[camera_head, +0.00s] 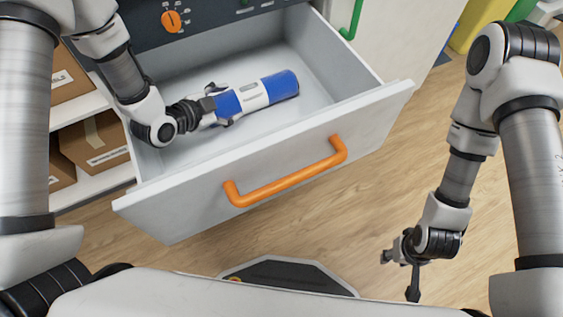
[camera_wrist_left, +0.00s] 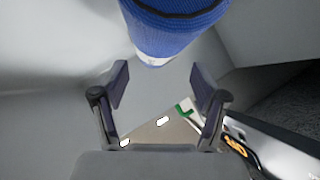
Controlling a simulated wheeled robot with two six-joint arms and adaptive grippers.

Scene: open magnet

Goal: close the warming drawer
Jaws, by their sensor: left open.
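The white drawer (camera_head: 190,209) is pulled open, with an orange bar handle (camera_head: 290,183) on its front. A blue and white cylinder (camera_head: 270,88) lies inside on the drawer floor. My left gripper (camera_head: 224,103) is inside the drawer at the cylinder's left end, with its fingers apart. In the left wrist view the cylinder (camera_wrist_left: 178,28) shows at the top, above the open fingers (camera_wrist_left: 160,90); contact cannot be told. My right gripper (camera_head: 398,274) hangs over the floor, right of and nearer than the drawer front, with its fingers spread and empty.
A dark panel with an orange knob (camera_head: 171,21) is above the drawer. A white front with a green handle (camera_head: 351,20) is to the right. Shelves with cardboard boxes (camera_head: 95,142) stand at left. The wooden floor (camera_head: 385,170) right of the drawer is clear.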

